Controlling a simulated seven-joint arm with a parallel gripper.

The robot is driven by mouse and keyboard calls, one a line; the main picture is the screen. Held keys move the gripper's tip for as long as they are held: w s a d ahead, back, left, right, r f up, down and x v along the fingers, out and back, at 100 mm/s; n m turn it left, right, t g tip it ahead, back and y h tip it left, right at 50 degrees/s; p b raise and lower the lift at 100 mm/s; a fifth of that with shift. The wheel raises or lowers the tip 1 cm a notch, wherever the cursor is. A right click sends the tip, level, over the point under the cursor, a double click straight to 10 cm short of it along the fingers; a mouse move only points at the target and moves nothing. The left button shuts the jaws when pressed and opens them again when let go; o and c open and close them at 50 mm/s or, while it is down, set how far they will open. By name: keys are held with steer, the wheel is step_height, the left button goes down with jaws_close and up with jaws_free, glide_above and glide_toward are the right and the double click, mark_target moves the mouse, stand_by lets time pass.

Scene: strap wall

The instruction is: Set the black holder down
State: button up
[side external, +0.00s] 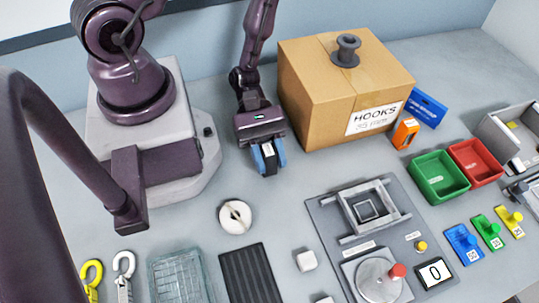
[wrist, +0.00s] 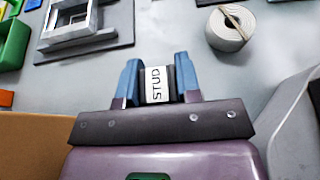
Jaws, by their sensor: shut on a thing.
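My gripper (side external: 268,158) is shut on a small black holder (side external: 269,168), between its blue fingers. In the side view the gripper points down over the grey surface (side external: 215,170), in front of the cardboard box's left side. I cannot tell whether the holder's bottom touches the surface.
The cardboard box (side external: 312,97) marked "HOOKS" stands close on the right, a dark spool (side external: 347,50) on top. A white tape roll (side external: 236,217) lies in front. A grey fixture plate (side external: 332,230), green bin (side external: 438,176) and black ribbed mat (side external: 250,274) are farther away.

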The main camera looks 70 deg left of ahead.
steer(key=shift+f, duration=0.1)
steer(key=o, duration=1)
steer(key=v, duration=1.2)
steer(key=r+m+t+y, duration=0.1)
steer(key=r+m+y, duration=0.3)
steer(key=r, duration=0.5)
steer(key=r+m+t+y, duration=0.2)
steer(key=r+m+y, duration=0.2)
steer(key=r+m, duration=0.4)
steer(key=r+m+t+y, duration=0.2)
steer(key=r+m+y, duration=0.3)
steer(key=r, duration=0.4)
steer(key=shift+w+r+m, duration=0.2)
steer(key=shift+r+m, duration=0.15)
steer(key=shift+m, duration=0.05)
steer(key=shift+o, duration=0.3)
steer(key=shift+s+r+t, duration=0.15)
steer(key=shift+r+t, duration=0.15)
steer(key=shift+r, duration=0.1)
